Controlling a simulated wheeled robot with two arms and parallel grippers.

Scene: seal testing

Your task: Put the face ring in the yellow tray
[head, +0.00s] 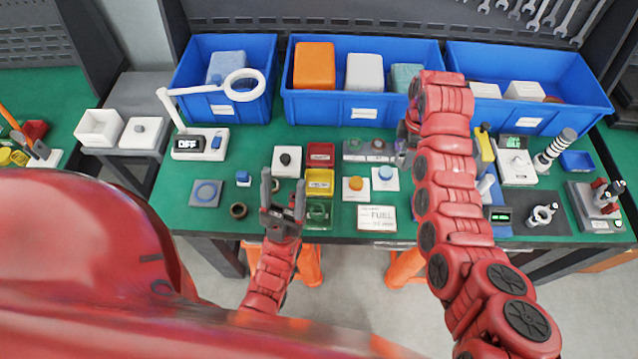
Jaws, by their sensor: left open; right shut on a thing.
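The small yellow tray (311,190) sits near the middle of the green bench, between a red tray and a green tray. A small dark ring (238,217) lies on the bench to the left, and a blue pad (196,201) beside it bears a ring shape; I cannot tell which is the face ring. My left gripper (283,183) is open and empty, its fingers pointing up just left of the yellow tray. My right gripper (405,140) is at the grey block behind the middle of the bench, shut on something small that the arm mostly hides.
Three blue bins (362,107) line the back. A ring-lamp magnifier (170,104) and display box stand at the left. White button boxes (355,195) and a FUEL card (377,226) lie right of the trays. My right arm covers part of the bench; instruments crowd its right end.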

